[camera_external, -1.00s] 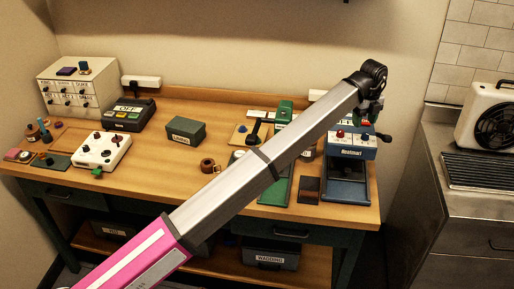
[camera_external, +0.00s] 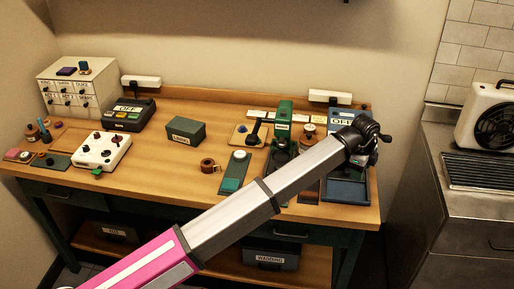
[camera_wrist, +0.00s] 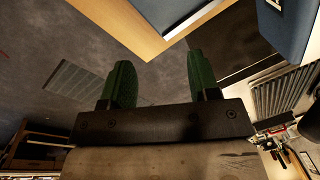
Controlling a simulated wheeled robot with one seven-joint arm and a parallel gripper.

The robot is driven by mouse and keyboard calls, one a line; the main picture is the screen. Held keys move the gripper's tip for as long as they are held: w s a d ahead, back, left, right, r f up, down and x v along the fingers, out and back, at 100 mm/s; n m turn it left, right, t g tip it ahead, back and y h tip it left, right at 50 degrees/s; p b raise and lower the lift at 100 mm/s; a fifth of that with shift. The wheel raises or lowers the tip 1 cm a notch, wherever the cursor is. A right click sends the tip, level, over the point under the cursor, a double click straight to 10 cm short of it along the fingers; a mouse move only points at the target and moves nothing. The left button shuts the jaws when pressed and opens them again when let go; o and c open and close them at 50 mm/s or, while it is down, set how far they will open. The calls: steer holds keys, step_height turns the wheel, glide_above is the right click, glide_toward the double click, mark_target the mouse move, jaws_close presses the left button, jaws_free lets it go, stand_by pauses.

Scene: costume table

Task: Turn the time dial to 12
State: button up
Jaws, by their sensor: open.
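The blue heat press (camera_external: 346,189) stands at the right end of the wooden table in the external view. Its display reads OFF. My arm's end covers its front panel, so I cannot make out the time dial or its setting. A blue body, likely the same press (camera_wrist: 285,22), shows at the upper right of the wrist view. My gripper (camera_wrist: 158,70) is open, with two green fingers apart and nothing between them. The fingers lie below the blue body in that picture, over the table edge and floor. In the external view the fingers are mostly hidden by my wrist.
The wooden table (camera_external: 140,190) carries a green press (camera_external: 284,112), a grey-green box (camera_external: 186,131), a white control box (camera_external: 102,150) and a dark device reading OFF (camera_external: 128,115). A metal counter (camera_external: 470,200) with a fan unit (camera_external: 492,115) stands at the right.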

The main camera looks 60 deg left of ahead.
steer(key=shift+s+d+f+n+t, duration=0.35)
steer(key=shift+s+d+f+n, duration=0.75)
steer(key=shift+s+d+f, duration=0.6)
steer(key=shift+s+d+f+n+t, duration=0.3)
steer(key=shift+s+d+f+n, duration=0.9)
steer(key=shift+f, duration=0.85)
steer(key=shift+s+d+f+n+t, duration=0.35)
steer(key=shift+s+d+f+n, duration=0.65)
steer(key=shift+s+d+f, duration=0.75)
steer(key=shift+w+a+f, duration=0.15)
steer(key=shift+a, duration=0.05)
steer(key=s+a+f+n+g, duration=0.1)
steer(key=s+a+f, duration=0.4)
steer(key=s+f, duration=0.6)
steer(key=s+a+f+n+g, duration=0.1)
steer(key=s+a+f+n, duration=0.3)
steer(key=s+f, duration=0.8)
steer(key=s+a+f+n+g, duration=0.1)
steer(key=s+a+f+n, duration=0.1)
steer(key=s+a+f, duration=0.6)
steer(key=s+f, duration=0.3)
steer(key=f, duration=0.1)
steer(key=shift+s+f+n+g, duration=0.25)
steer(key=shift+f+n+g, duration=0.05)
steer(key=shift+n, duration=0.1)
